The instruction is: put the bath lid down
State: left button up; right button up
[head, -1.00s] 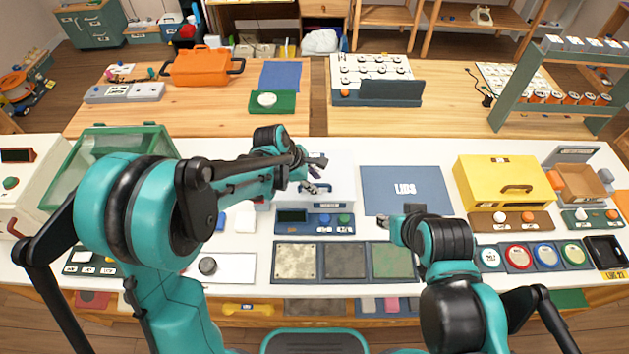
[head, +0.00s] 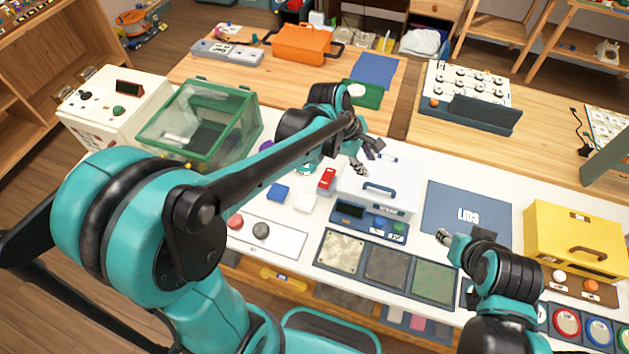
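The white bath (head: 352,203) stands on the white counter behind a dark blue control panel. Its pale lid with a blue-grey handle (head: 380,188) appears to lie on top of it. My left gripper (head: 366,157) is over the back part of the bath, behind the handle and apart from it. Its fingers look spread, with nothing visible between them. The blue mat marked LIDS (head: 468,208) lies flat and bare to the right of the bath. My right gripper (head: 445,237) is at the mat's front edge; whether its fingers are open is not clear.
A yellow box (head: 572,235) stands right of the mat. Three textured pads (head: 387,268) lie in front of the bath. A red object (head: 327,179), blue block (head: 278,192) and white block (head: 305,202) are left of it. A green-framed clear box (head: 200,125) stands farther left.

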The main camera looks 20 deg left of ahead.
pick_arm(q)
jog(key=s+a+r+m+t+y, duration=0.3)
jog(key=s+a+m+t+y, duration=0.1)
jog(key=s+a+m, duration=0.8)
jog(key=s+m, duration=0.3)
jog(key=m, duration=0.1)
jog(key=shift+s, duration=0.4)
jog(key=shift+a, duration=0.1)
